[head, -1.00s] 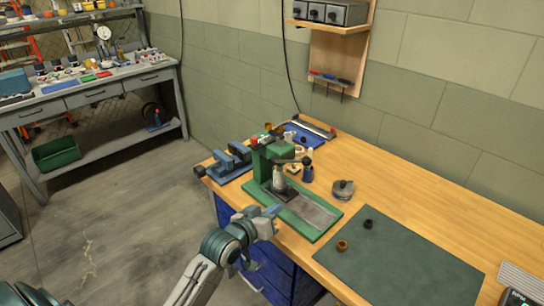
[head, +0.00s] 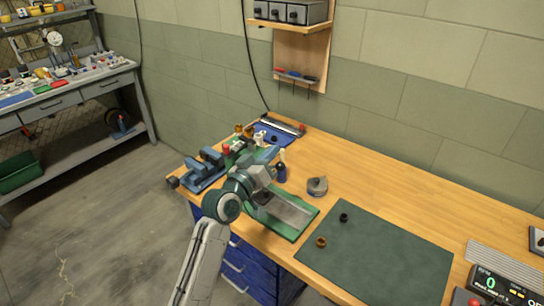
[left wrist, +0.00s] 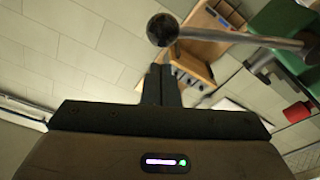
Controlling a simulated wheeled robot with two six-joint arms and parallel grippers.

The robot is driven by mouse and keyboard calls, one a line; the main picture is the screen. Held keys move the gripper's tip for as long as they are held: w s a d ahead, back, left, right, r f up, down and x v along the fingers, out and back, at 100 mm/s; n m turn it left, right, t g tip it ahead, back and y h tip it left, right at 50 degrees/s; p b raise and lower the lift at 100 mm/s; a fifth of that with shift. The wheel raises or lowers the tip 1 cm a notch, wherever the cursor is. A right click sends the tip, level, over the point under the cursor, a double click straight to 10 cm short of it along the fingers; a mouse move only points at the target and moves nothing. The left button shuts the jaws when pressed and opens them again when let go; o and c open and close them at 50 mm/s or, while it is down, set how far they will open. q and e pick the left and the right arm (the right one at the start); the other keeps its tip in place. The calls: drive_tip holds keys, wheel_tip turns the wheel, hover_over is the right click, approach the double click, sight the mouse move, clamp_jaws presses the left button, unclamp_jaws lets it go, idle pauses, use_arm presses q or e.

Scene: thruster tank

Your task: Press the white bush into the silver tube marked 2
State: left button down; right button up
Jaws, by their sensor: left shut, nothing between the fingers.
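The green press stands at the bench's left end; its green base (head: 300,232) and a grey plate show past my arm in the head view. My left gripper (head: 268,154) is raised in front of the press body and hides most of it. In the left wrist view my left fingers (left wrist: 161,85) are shut and empty, just below the black ball (left wrist: 162,29) of the press lever (left wrist: 225,37). I cannot tell whether they touch it. The green press body (left wrist: 284,32) is at upper right. I cannot make out the white bush or the silver tube marked 2. My right gripper is out of view.
A blue vise (head: 205,168) stands left of the press. A round silver part (head: 317,186) sits to its right. A green mat (head: 385,255) holds a black ring (head: 343,217) and a brass ring (head: 321,242). A digital readout (head: 490,285) is at far right.

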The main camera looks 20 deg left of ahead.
use_arm(q)
drive_tip(key=shift+s+d+f, duration=0.2)
drive_tip(key=shift+s+f, duration=0.05)
drive_tip(key=shift+f, duration=0.25)
drive_tip(key=shift+s+d+f, duration=0.2)
drive_tip(key=shift+s+f, duration=0.05)
drive_tip(key=shift+f, duration=0.2)
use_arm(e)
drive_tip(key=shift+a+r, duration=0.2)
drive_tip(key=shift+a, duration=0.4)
